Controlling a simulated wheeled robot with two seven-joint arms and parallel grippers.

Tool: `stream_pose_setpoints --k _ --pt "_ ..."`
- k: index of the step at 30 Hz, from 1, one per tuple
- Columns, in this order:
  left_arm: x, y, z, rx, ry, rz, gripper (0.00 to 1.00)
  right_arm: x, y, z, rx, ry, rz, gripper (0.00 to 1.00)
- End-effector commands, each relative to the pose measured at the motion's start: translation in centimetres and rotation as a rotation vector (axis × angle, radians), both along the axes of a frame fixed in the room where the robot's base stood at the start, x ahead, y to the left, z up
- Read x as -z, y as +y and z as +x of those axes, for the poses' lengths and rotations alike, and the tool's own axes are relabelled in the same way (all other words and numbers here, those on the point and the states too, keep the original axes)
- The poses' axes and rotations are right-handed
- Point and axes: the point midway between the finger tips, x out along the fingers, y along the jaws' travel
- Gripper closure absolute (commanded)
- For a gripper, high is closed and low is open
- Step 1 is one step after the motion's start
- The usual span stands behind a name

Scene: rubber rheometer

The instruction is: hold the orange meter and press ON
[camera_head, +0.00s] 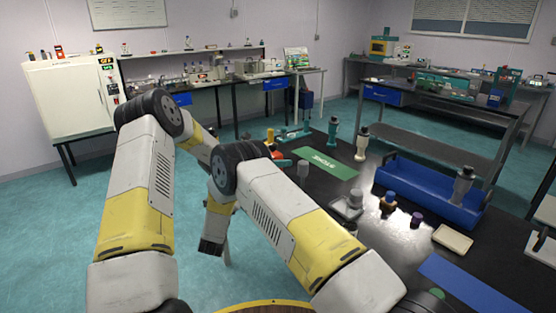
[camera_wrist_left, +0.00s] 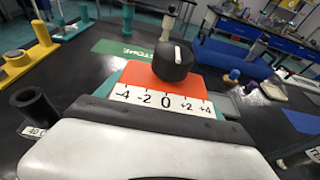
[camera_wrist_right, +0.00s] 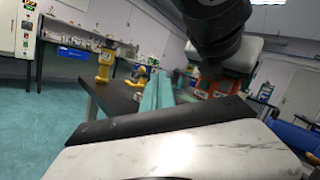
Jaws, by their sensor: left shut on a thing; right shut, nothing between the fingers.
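The orange meter (camera_wrist_left: 135,74) is close up in the left wrist view, with a white scale marked -4 to +4 and a black knob on it. My left gripper (camera_wrist_left: 155,115) is shut on it. In the head view a small orange part of the meter (camera_head: 278,154) shows behind my arms. It also shows in the right wrist view (camera_wrist_right: 216,86). My right gripper (camera_wrist_right: 165,120) is shut and empty, its dark fingertips apart from the meter. I cannot make out an ON marking on the meter.
A black table carries a green mat (camera_head: 325,163), a blue tray (camera_head: 425,195), small bottles and a cream dish (camera_head: 452,239). A white cabinet (camera_head: 70,95) with lit labels stands at the back left. Yellow stands (camera_wrist_left: 38,35) are left of the meter. Teal floor lies open behind.

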Motion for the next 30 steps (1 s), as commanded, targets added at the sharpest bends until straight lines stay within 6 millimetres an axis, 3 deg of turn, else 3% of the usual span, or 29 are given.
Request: stream_pose_setpoints --k 7,22,30 --pt "0.0 0.0 0.0 0.0 0.001 -0.001 0.73 -1.0 -1.9 -0.7 0.04 -0.051 0.056 1.0" --pt "0.0 0.0 0.0 0.0 0.0 0.0 0.73 -0.9 -7.2 3.2 0.041 -0.048 0.056 1.0" --pt "0.0 0.0 0.0 0.0 0.0 0.0 0.73 -1.0 -8.4 4.1 0.038 -0.049 0.055 1.0"
